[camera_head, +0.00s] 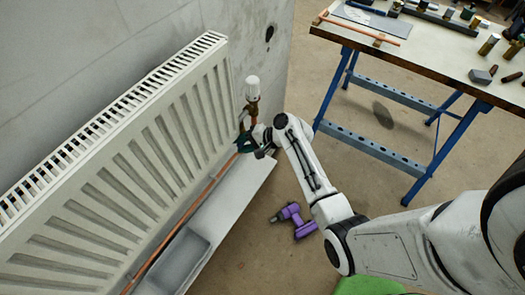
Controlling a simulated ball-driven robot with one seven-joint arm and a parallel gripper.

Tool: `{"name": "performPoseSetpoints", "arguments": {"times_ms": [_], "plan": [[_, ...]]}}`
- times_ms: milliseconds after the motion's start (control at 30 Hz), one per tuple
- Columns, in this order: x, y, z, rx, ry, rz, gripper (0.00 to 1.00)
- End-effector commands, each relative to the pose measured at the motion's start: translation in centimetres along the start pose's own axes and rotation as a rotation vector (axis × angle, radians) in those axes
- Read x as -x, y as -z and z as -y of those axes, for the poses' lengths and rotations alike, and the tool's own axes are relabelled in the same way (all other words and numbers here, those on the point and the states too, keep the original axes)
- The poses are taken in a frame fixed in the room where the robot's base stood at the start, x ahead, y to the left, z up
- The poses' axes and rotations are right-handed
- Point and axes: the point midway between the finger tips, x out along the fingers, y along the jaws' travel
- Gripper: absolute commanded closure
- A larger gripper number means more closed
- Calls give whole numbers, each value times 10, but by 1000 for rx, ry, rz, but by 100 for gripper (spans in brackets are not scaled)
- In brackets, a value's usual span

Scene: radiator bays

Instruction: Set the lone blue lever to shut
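A white-capped valve (252,88) with a copper-coloured body stands upright at the right end of the white radiator (130,150). My gripper (249,146) is low beside the radiator's right end, just below this valve and close to the copper pipe. A small dark teal piece shows at the gripper's tip; I cannot tell whether it is part of the gripper or a lever. No clearly blue lever shows, and the gripper and wrist may hide it. The fingers are too small and dark to tell open from shut.
A copper pipe (190,216) runs along the radiator's foot above a white ledge (232,200) with a grey tray (172,262). A purple drill (294,220) lies on the floor. A blue-legged workbench (425,50) with tools stands at upper right. The floor between is mostly clear.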

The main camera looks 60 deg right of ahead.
Motion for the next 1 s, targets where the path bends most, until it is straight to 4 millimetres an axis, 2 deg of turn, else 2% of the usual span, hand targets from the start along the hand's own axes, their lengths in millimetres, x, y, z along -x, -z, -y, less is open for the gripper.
{"name": "performPoseSetpoints", "arguments": {"times_ms": [33,333,1000], "plan": [[0,0,6,5,9,-1,56],[-4,0,2,78,-11,-49,56],[-18,19,-31,631,-185,-439,56]]}}
